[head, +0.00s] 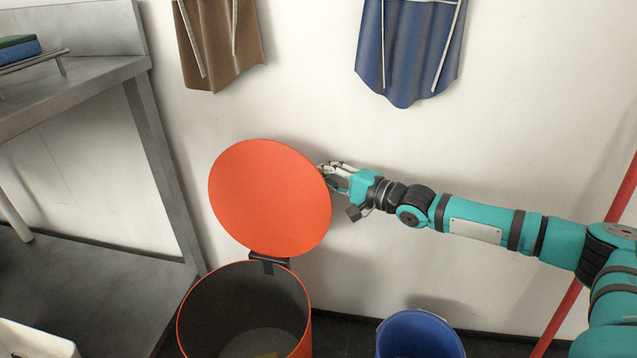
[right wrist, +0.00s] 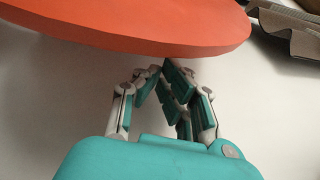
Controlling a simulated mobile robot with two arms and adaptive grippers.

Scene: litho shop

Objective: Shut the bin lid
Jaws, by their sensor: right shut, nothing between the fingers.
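The bin (head: 309,338) is a red-orange round bin with a dark inside, at the bottom centre-left of the head view. Its round red lid (head: 270,195) stands raised, nearly upright, on a dark hinge at the back of the rim. My right gripper (head: 326,168) is at the right edge of the lid, with its fingertips partly hidden behind it. In the right wrist view, the lid (right wrist: 140,28) crosses the top, and the closed fingertips of my gripper (right wrist: 168,68) are close beneath its edge. I cannot tell whether they touch. My left gripper is not in view.
A blue bucket (head: 420,335) stands on the floor right of the bin. A grey metal table (head: 90,85) is at the left. Brown (head: 220,40) and blue (head: 410,50) aprons hang on the wall. A red pole (head: 575,290) leans at the right.

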